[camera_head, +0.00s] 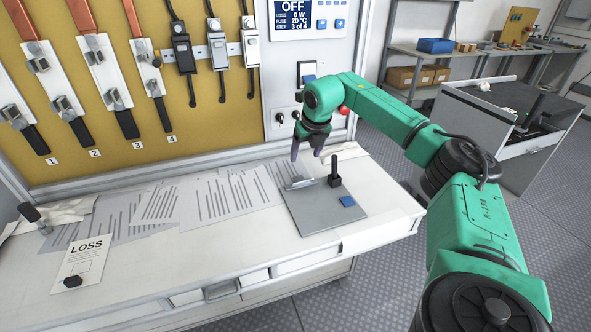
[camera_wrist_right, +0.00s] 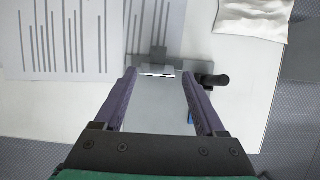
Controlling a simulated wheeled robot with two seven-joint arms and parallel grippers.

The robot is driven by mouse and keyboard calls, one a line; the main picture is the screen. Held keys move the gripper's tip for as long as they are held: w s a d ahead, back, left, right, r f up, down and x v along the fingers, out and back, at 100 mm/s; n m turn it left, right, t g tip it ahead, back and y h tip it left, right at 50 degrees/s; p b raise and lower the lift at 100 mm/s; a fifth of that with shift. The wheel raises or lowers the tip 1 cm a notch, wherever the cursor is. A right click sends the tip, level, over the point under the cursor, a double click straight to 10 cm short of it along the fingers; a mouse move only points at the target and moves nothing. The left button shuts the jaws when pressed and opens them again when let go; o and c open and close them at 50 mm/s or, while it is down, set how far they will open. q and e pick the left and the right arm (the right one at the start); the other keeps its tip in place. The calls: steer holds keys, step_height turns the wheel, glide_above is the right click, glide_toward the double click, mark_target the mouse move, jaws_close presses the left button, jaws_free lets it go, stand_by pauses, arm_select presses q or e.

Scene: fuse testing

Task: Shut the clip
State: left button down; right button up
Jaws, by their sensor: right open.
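A grey plate (camera_head: 325,212) lies on the white worktop. At its back edge is a small grey metal clip (camera_head: 298,183), and beside it on the right stands a black upright handle (camera_head: 334,172). Whether the handle belongs to the clip I cannot tell. My right gripper (camera_head: 306,153) is above the back of the plate, pointing down, its jaws open and empty. In the right wrist view the clip (camera_wrist_right: 158,66) shows between and beyond the fingertips, and the handle (camera_wrist_right: 215,80) is just right of the right finger. My left gripper is out of view.
A blue square (camera_head: 347,201) sits on the plate's front right. Printed sheets (camera_head: 225,197) and a LOSS card (camera_head: 82,263) lie to the left. The yellow fuse panel (camera_head: 120,165) and a display (camera_head: 307,15) rise behind. A dark-handled object (camera_head: 32,215) is far left.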

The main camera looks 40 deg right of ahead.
glide_toward(298, 177)
steer(key=shift+f, duration=0.35)
steer(key=x, duration=0.6)
steer(key=shift+w, duration=0.15)
steer(key=shift+f, duration=0.15)
steer(key=shift+w+d+f, duration=0.1)
jaws_close()
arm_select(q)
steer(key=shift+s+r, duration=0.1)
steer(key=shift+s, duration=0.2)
